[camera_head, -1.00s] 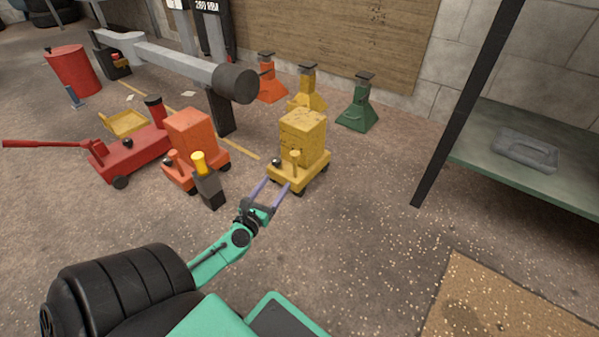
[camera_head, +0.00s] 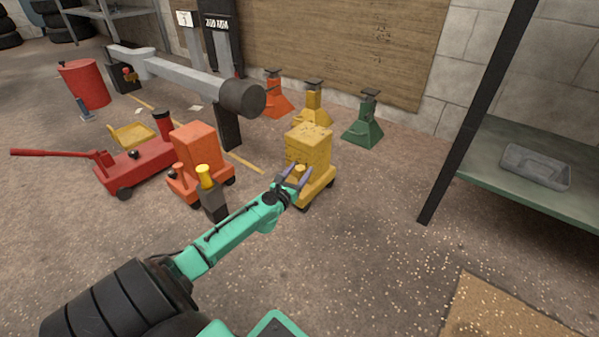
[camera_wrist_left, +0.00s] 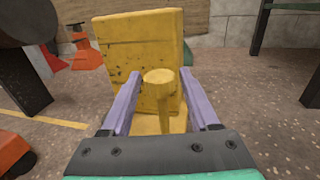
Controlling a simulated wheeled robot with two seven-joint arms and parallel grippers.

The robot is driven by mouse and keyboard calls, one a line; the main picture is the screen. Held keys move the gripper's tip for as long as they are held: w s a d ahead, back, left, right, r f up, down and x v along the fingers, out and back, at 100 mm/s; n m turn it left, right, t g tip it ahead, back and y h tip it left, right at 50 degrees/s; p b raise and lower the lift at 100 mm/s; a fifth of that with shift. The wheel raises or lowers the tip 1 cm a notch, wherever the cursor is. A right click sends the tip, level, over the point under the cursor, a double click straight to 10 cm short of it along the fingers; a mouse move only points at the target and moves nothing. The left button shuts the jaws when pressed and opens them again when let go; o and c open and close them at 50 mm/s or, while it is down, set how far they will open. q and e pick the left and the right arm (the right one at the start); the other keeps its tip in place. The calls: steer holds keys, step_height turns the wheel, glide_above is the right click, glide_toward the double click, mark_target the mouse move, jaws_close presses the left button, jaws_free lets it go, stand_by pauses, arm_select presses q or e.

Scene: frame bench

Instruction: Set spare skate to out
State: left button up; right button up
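A yellow wheeled skate (camera_head: 310,142) with a worn block body and a low front deck stands on the floor at mid-picture in the head view. A short yellow post with a round knob (camera_wrist_left: 159,77) rises from its front, seen in the left wrist view. My left gripper (camera_head: 297,173) is at the front of this skate. Its two purple fingers are open, one on each side of the post, with a gap visible on both sides. An orange skate (camera_head: 194,145) stands to the left. Neither skate is visibly marked as the spare. My right gripper is not in view.
A dark post with a yellow top (camera_head: 206,176) stands before the orange skate. A red floor jack (camera_head: 140,166) is farther left. Jack stands, including a green one (camera_head: 363,123), line the wall. A green-topped bench (camera_head: 500,165) is right; the floor between is clear.

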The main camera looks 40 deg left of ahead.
arm_select(q)
jaws_close()
stand_by(1.2)
